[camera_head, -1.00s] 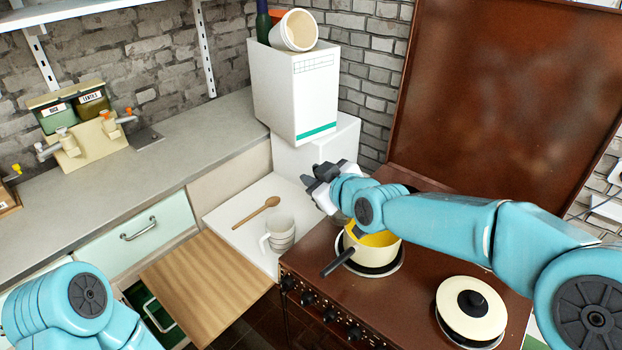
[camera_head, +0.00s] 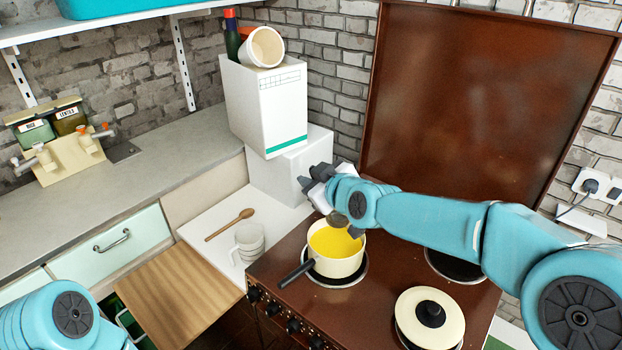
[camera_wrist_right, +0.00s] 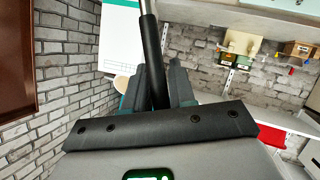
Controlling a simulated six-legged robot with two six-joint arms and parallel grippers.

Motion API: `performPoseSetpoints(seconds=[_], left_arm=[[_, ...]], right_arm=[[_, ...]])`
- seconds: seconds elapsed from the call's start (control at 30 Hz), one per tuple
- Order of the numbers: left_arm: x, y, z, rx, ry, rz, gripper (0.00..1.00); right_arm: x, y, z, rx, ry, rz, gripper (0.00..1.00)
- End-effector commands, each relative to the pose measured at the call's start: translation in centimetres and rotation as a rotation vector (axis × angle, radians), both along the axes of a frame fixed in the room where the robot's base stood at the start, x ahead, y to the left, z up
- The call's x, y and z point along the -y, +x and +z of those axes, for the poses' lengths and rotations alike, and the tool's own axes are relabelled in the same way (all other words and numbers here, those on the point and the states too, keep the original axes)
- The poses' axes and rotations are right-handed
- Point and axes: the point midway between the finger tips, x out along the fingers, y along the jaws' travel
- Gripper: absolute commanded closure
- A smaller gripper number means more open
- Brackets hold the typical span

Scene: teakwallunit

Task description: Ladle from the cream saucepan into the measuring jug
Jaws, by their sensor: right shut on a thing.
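The cream saucepan (camera_head: 337,266) stands on a front burner of the brown stove, with yellow contents and its dark handle pointing front-left. My right gripper (camera_head: 314,184) is just above and behind the pan. In the wrist view the right gripper (camera_wrist_right: 154,88) is shut on a black handle with a metal shaft, the ladle (camera_wrist_right: 152,55). The ladle's grey bowl (camera_head: 337,219) shows over the pan's back rim; whether it holds anything cannot be told. The pale measuring jug (camera_head: 249,243) stands upright on the white counter left of the stove. My left gripper is out of view.
A wooden spoon (camera_head: 230,225) lies on the white counter behind the jug. White boxes (camera_head: 265,105) are stacked behind. A wooden board (camera_head: 178,298) juts out at front left.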

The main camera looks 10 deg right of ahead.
Motion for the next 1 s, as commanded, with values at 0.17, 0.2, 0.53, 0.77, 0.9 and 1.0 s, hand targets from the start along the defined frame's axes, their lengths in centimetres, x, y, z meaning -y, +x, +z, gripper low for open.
performPoseSetpoints(seconds=[0.17,0.2,0.53,0.77,0.9,1.0], left_arm=[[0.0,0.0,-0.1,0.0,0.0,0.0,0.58],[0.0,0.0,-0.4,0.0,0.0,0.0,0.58],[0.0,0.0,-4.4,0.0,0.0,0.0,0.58],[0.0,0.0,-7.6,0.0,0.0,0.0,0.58],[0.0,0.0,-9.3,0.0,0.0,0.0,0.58],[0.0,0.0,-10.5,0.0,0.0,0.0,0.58]], right_arm=[[0.2,0.2,-0.2,0.002,0.0,-0.006,1.0],[0.2,0.2,-0.5,0.002,0.0,-0.006,1.0],[0.3,0.2,-4.9,0.002,-0.001,-0.004,1.0],[0.5,0.1,-8.7,0.001,0.0,-0.004,1.0],[0.5,0.1,-10.9,0.002,-0.001,-0.003,1.0],[0.5,0.1,-12.3,0.002,0.0,-0.005,1.0]])
